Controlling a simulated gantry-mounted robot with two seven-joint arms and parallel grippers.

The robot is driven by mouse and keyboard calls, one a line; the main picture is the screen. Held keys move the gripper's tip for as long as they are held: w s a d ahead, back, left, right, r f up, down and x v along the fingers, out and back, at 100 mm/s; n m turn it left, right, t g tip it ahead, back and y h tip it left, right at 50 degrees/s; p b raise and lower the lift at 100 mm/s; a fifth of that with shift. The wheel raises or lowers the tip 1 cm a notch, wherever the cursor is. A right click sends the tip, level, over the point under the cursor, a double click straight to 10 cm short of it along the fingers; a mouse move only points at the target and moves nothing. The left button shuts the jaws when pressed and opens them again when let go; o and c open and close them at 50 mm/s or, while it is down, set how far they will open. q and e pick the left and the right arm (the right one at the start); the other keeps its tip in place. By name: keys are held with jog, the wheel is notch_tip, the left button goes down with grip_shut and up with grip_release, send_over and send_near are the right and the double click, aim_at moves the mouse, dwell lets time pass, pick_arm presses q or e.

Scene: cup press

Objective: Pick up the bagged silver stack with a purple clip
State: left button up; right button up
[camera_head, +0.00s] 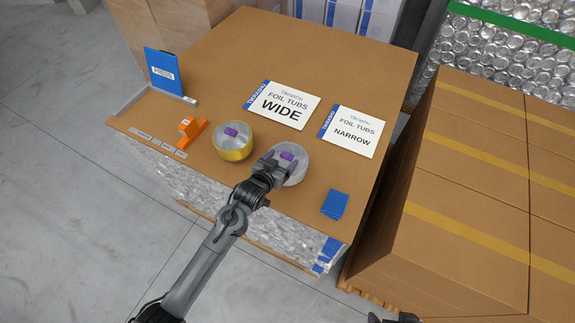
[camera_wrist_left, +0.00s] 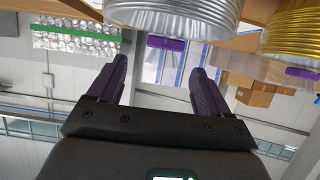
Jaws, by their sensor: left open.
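The bagged silver stack (camera_head: 300,172) stands on the brown table, right of a bagged gold stack (camera_head: 234,152). A purple clip (camera_head: 288,155) shows on top of the silver stack. My left gripper (camera_head: 279,163) is over the near left part of the silver stack and hides some of it. In the left wrist view, the two purple-lined fingers of that gripper (camera_wrist_left: 158,70) are apart with nothing between them. The purple clip (camera_wrist_left: 165,42) and silver stack (camera_wrist_left: 175,15) lie just beyond the fingertips. My right gripper (camera_head: 395,319) only peeks in at the bottom edge.
The gold stack also has a purple clip (camera_head: 231,132). An orange object (camera_head: 191,132), a blue press sign (camera_head: 164,73) and a blue pad (camera_head: 335,204) lie around. Large cartons (camera_head: 470,200) stand right.

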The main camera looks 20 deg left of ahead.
aim_at(285, 156)
pick_arm(q)
jog(key=shift+f+p+x, duration=0.15)
jog(key=shift+p+x, duration=0.1)
jog(key=shift+x, duration=1.1)
jog(key=shift+f+p+x, duration=0.15)
jog(key=shift+p+x, duration=0.1)
jog(key=shift+x, duration=1.15)
jog(key=shift+s+a, duration=0.1)
jog(key=shift+a, duration=0.05)
jog(key=c, duration=1.4)
